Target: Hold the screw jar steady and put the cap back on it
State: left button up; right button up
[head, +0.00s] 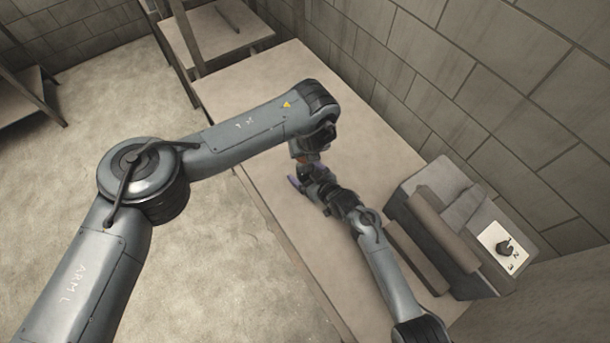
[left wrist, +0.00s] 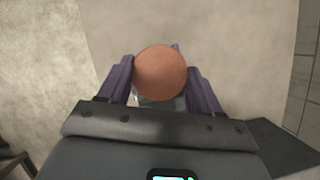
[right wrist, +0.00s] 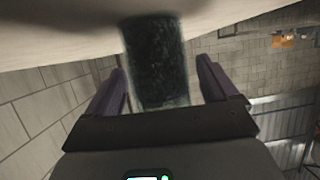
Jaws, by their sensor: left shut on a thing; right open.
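The round orange-brown cap (left wrist: 160,72) is between the purple fingers of my left gripper (left wrist: 160,76), which is shut on it. A small orange patch of the cap (head: 302,158) shows below my left wrist in the head view. The dark glassy jar (right wrist: 157,60) shows in the right wrist view between the fingers of my right gripper (right wrist: 162,75). That gripper is open, with gaps on both sides of the jar. My right gripper (head: 296,182) is low over the table, just under the left one. My left arm hides most of the jar from the head.
The long table (head: 250,95) has free room at its far end. A grey box with brown padded bars and a white dial panel (head: 502,246) stands at its right, close to my right arm. A block wall (head: 470,80) runs along the right side.

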dwell(0.3)
jog(key=c, duration=1.5)
pick_arm(q)
jog(key=shift+f, duration=2.5)
jog(key=shift+f, duration=0.1)
jog(key=shift+f, duration=0.8)
jog(key=shift+f, duration=0.5)
pick_arm(e)
jog(key=shift+f, duration=0.1)
pick_arm(q)
jog(key=o, duration=1)
pick_arm(e)
grip_shut()
